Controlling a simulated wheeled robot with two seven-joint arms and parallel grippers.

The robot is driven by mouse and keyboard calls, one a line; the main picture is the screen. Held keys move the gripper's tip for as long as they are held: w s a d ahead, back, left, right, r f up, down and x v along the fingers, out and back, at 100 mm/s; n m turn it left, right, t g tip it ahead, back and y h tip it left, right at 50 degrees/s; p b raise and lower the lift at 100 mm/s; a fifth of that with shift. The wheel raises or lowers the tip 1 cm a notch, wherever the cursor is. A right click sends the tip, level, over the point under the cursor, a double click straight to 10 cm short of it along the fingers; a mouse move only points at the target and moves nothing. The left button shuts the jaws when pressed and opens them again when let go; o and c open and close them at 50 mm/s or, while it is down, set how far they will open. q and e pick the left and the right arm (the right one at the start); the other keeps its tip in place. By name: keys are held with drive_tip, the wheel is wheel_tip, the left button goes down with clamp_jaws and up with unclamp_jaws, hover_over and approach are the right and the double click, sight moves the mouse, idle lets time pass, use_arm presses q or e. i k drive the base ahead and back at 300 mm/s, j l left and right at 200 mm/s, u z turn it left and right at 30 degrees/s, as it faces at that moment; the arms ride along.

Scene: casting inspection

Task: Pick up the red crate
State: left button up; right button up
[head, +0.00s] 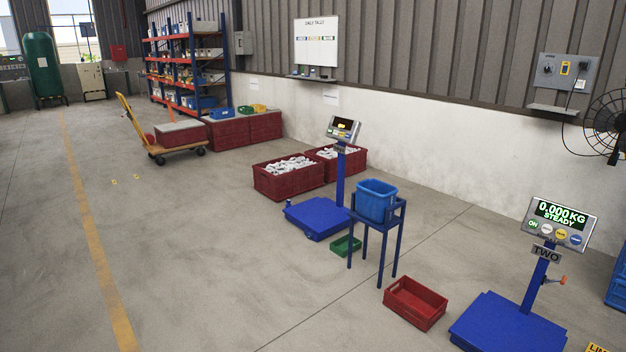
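A small red crate (408,311) sits on the concrete floor at the lower right. It is open at the top and looks empty. It stands just left of the blue platform of a scale labelled TWO. Two larger red crates, one nearer (291,187) and one behind it (352,163), stand mid-floor and are filled with pale grey parts. Neither of my grippers is in view.
The scale (510,325) reads 0.000 KG STEADY. A blue stand (381,224) holds a blue bin (375,200), with a green tray (346,246) beside it on the floor. Another blue scale (319,217) stands further back. The left floor is clear past a yellow line (100,260).

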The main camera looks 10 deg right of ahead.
sight(416, 303)
drive_tip(key=i+l+z, duration=0.15)
drive_tip(key=i+z, duration=0.7)
drive_tip(key=i+j+z, duration=0.1)
drive_tip(key=i+z, duration=0.35)
drive_tip(key=i+l, duration=0.1)
drive_tip(key=i, duration=0.85)
drive_tip(key=i+l+u, duration=0.2)
drive_tip(key=i+u, duration=0.2)
drive_tip(key=i+l+u, duration=0.4)
drive_tip(key=i, duration=0.15)
drive_tip(key=i+l+u, duration=0.45)
drive_tip(key=k+l, duration=0.05)
